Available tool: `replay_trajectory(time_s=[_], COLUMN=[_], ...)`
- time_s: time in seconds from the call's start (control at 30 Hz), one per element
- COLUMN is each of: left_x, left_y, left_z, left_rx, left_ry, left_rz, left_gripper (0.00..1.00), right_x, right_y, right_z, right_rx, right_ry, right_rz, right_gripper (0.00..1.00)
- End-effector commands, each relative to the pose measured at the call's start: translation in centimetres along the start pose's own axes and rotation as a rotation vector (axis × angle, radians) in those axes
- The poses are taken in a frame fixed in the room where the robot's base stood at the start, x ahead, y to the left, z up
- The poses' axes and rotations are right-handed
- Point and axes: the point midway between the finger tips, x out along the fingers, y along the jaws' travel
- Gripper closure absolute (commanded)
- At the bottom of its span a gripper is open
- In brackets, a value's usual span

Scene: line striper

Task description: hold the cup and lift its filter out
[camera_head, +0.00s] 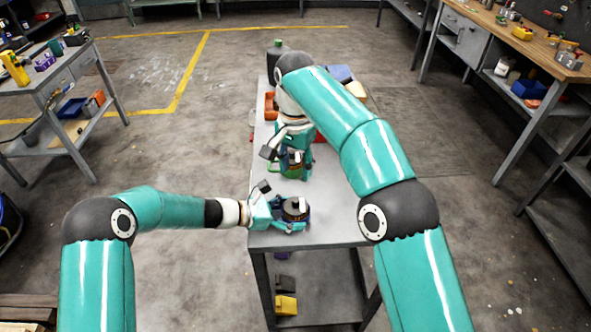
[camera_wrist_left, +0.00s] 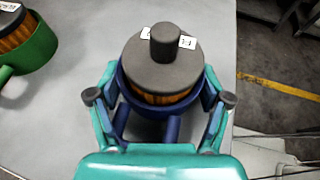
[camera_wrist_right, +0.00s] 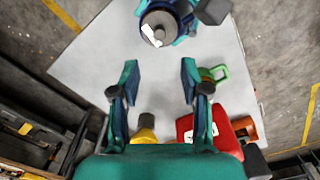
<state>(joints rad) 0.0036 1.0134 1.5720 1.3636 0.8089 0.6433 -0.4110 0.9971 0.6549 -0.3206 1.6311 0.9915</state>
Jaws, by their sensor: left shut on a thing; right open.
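A blue cup (camera_wrist_left: 150,109) stands near the table's front end in the left wrist view. Its filter, with an orange ribbed band (camera_wrist_left: 168,98) and a round dark grey top (camera_wrist_left: 180,70) with a knob, sits in the cup. My left gripper (camera_head: 283,212) is shut around the cup, one finger on each side. In the right wrist view the grey top (camera_wrist_right: 158,32) shows at the upper edge. My right gripper (camera_wrist_right: 159,80) is open and empty above the table, apart from the cup. It also shows farther back in the head view (camera_head: 283,146).
A green cup (camera_wrist_left: 35,48) with an orange-banded filter stands behind the blue cup, close to my right gripper. A red box (camera_wrist_right: 222,130) and a yellow object (camera_wrist_right: 145,128) lie farther along the grey table (camera_head: 328,205). A dark canister (camera_head: 277,52) stands at the far end.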

Motion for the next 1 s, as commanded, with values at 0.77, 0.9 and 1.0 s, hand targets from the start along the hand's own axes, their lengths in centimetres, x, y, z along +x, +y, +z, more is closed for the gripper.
replay_trajectory(time_s=[0.77,0.9,1.0], left_x=[0.1,0.1,0.1], left_y=[-0.2,-0.2,-0.2], left_z=[-0.2,-0.2,-0.3], left_rx=[-0.002,-0.003,-0.003], left_ry=[0.004,0.004,0.004], left_rz=[-0.004,-0.004,-0.004], left_gripper=[0.57,0.57,0.57], right_x=[1.1,1.4,2.0], right_y=[0.1,0.1,0.1], right_z=[0.0,0.0,0.0], right_rx=[-1.348,-1.379,-1.380], right_ry=[-0.001,-0.001,-0.003], right_rz=[0.000,0.000,0.001], right_gripper=[0.54,0.54,0.54])
